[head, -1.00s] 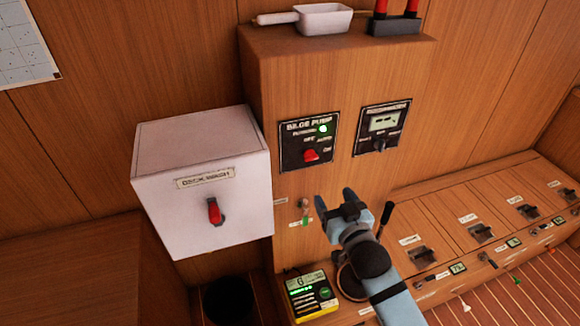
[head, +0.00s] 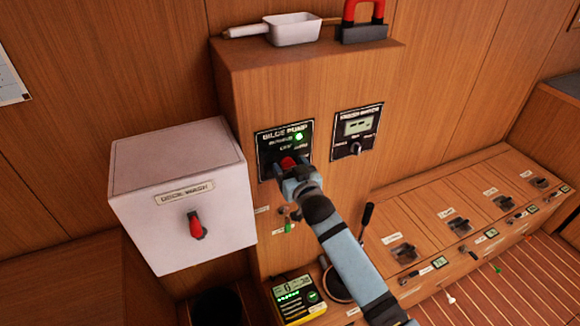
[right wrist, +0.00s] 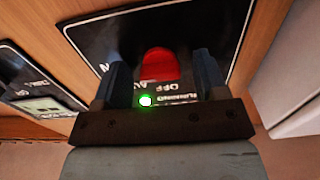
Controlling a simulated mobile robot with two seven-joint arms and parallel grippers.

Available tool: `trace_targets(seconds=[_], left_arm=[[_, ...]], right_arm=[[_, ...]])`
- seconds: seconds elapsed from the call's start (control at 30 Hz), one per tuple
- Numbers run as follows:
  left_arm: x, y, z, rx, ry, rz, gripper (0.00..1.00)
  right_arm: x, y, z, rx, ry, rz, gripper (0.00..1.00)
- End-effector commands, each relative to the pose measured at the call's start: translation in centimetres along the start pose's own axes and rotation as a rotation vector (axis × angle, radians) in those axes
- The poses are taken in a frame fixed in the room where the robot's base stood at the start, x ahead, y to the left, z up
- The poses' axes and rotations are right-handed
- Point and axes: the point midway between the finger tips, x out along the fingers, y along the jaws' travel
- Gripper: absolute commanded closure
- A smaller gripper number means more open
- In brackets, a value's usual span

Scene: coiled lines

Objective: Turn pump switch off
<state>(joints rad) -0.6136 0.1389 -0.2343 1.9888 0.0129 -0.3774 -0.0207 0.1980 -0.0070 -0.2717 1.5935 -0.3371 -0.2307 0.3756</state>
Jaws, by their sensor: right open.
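The bilge pump panel (head: 272,140) is a black plate on the wooden cabinet front, with a lit green lamp (head: 299,136) at its upper right. Its red switch knob (head: 287,162) shows just beyond my right gripper (head: 288,170). In the right wrist view the red knob (right wrist: 160,65) lies between the two blue fingers of my open right gripper (right wrist: 160,75), with a gap on each side. The lamp glows green there too (right wrist: 146,100). The fingers partly hide the panel's lettering, so the knob's exact setting is hard to read. My left gripper is not in view.
A white deck wash box (head: 180,200) with a red switch (head: 196,226) juts out at left. A second panel with a display (head: 358,132) is to the right. Below are a lever (head: 366,216) and a yellow meter (head: 297,298).

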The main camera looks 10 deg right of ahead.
Motion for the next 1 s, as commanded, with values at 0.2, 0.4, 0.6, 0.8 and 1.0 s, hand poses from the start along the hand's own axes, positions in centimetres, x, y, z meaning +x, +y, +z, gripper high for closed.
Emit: trace_targets(seconds=[0.2,0.4,0.6,0.8,1.0], left_arm=[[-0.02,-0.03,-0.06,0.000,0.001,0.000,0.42],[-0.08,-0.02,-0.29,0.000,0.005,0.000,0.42],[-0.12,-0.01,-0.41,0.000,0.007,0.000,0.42],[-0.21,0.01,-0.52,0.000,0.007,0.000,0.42],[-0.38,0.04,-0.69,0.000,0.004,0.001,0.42]], right_arm=[[0.07,0.00,0.04,0.000,0.000,0.000,0.34],[0.05,0.00,0.04,0.000,0.000,0.000,0.71],[0.05,0.01,0.04,-0.002,-0.001,0.000,0.83],[0.05,0.02,0.02,-0.039,-0.001,0.000,0.83],[0.08,0.03,0.00,-0.148,-0.002,0.000,0.83]])
